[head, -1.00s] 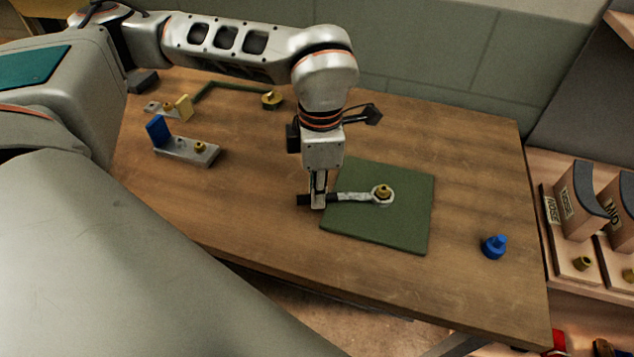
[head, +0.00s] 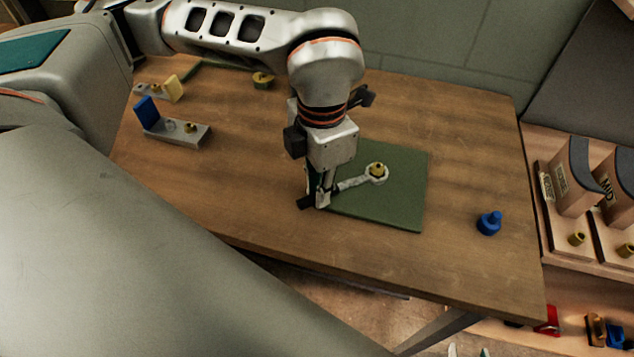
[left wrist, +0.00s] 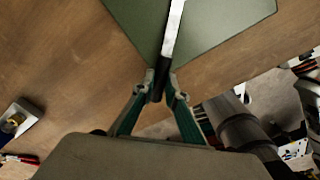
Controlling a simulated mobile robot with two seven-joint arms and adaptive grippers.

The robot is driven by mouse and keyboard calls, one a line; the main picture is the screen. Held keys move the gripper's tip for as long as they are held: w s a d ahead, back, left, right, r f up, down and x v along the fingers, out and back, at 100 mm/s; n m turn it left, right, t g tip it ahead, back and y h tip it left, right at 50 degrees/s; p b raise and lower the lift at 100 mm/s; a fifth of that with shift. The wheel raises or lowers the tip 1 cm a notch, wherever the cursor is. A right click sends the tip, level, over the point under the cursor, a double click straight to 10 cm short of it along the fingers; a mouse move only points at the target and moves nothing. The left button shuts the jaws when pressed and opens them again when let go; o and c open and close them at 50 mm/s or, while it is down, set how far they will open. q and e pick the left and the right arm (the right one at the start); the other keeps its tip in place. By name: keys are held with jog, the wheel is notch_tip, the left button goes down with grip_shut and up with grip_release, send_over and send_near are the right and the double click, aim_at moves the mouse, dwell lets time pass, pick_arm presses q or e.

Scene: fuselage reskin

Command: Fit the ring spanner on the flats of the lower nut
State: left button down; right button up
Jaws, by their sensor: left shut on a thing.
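The ring spanner has a pale metal shank (head: 352,184) and a dark handle end. Its ring lies around a brass nut-like piece (head: 377,169) on the green mat (head: 395,212). From here I cannot tell whether the ring sits down on the nut's flats or which nut it is. My left gripper (head: 320,200) is shut on the dark handle, at the mat's left edge. In the left wrist view its fingers (left wrist: 163,92) pinch the handle, and the shank (left wrist: 173,35) runs up out of the picture; the ring is not seen there. My right gripper is not in view.
A blue knobbed piece (head: 489,223) stands to the right of the mat. Grey brackets with a blue block (head: 147,112) and a yellow block (head: 174,88) lie at the left back. Wooden racks (head: 563,221) stand beyond the table's right edge. The table's front right is clear.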

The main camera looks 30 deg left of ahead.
pick_arm(q)
jog(key=shift+w+a+m, duration=0.15)
jog(key=shift+a+m, duration=0.15)
jog(key=shift+a, duration=0.1)
dwell(0.3)
dwell(0.6)
jog(key=c, duration=1.9)
grip_release()
jog(key=shift+d+r+p, duration=0.1)
jog(key=shift+r+p, duration=1.1)
jog(key=shift+r, duration=1.35)
jog(key=shift+f, duration=0.1)
